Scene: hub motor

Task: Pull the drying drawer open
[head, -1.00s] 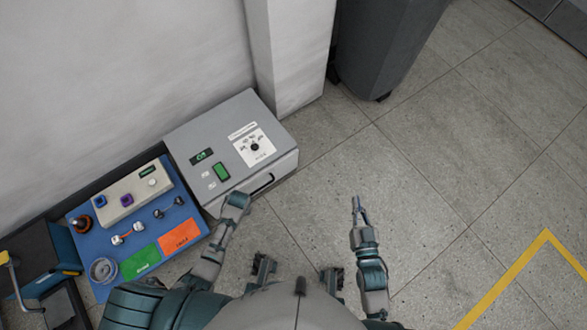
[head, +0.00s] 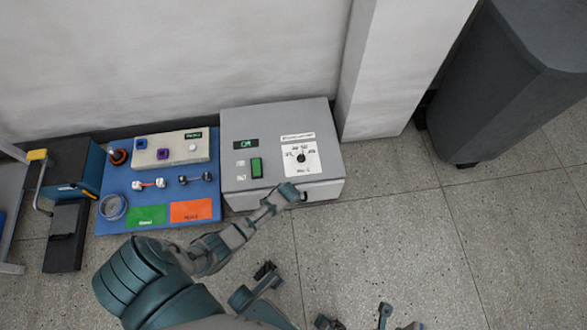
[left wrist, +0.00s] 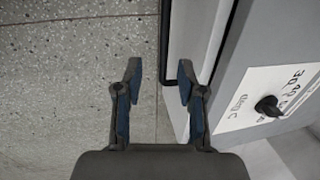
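The drying unit is a grey box (head: 238,128) with a dial panel, standing against the wall in the head view. Its drawer front faces me. My left gripper (head: 300,194) is at the right part of that front and largely covers the handle. In the left wrist view my left gripper (left wrist: 158,82) is open and empty. The black drawer handle (left wrist: 166,45) appears between its two fingertips, with its lower end near their level; I cannot tell the exact depth. The drawer looks closed. Part of my right arm shows at the bottom edge of the head view; its fingertips are unclear.
A blue mat (head: 115,183) left of the unit holds a beige box (head: 172,150), small parts, a green card (head: 146,216) and an orange card (head: 190,211). A white pillar (head: 385,75) and a dark bin (head: 505,85) stand right. The floor before the unit is clear.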

